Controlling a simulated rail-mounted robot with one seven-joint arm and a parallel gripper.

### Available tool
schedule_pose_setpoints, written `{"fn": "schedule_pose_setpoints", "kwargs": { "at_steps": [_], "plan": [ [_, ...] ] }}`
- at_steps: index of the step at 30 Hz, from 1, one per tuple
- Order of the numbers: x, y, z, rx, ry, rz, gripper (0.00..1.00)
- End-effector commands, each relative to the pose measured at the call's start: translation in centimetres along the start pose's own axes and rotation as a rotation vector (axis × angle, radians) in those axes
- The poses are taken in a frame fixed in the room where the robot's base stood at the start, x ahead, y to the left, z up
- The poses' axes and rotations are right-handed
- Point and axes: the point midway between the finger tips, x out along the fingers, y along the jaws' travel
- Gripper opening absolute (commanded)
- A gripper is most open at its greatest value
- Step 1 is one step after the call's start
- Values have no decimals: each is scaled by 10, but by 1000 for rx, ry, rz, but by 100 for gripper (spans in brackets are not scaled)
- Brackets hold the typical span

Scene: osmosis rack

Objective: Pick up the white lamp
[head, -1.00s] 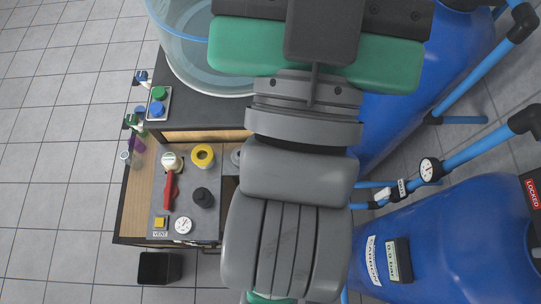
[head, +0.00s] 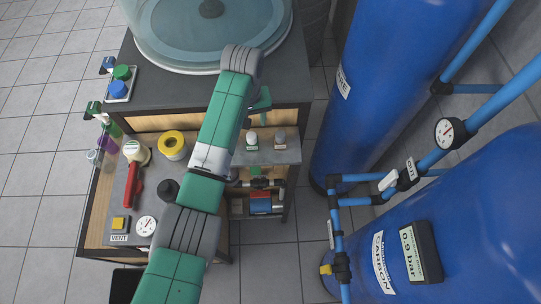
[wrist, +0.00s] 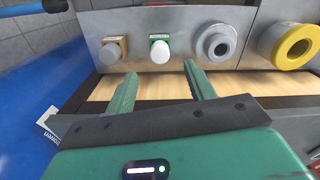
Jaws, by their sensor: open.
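The white lamp (head: 252,137) is a small round white knob on a green-labelled mount on the grey panel, in the middle of the head view. In the wrist view the white lamp (wrist: 160,50) lies straight ahead, between the lines of the two fingers. My gripper (wrist: 160,72) is open and empty, with its green fingers on either side of the lamp in the picture and their tips short of it. In the head view my gripper (head: 262,102) is partly hidden by my wrist, just beyond the lamp.
Beside the lamp is a brownish knob (wrist: 111,49); on its other side are a grey ring (wrist: 216,45) and a yellow ring (wrist: 297,46). A glass tank (head: 205,30) stands behind on the bench. Large blue tanks (head: 375,90) and pipes stand at the right.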

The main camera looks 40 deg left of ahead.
Motion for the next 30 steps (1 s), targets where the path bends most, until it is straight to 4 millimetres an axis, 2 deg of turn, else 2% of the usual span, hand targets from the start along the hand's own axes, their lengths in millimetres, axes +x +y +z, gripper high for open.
{"fn": "schedule_pose_setpoints", "kwargs": {
  "at_steps": [2,8,11,18,20,28,30],
  "plan": [
    [0,0,0,1,0,0,54],
    [24,1,1,3,-1,0,54],
    [26,1,1,4,2,2,54],
    [67,1,4,6,1,1,54],
    [73,1,3,5,2,1,54],
    [77,1,3,5,4,3,54],
    [76,1,3,5,4,3,40]
  ]
}}
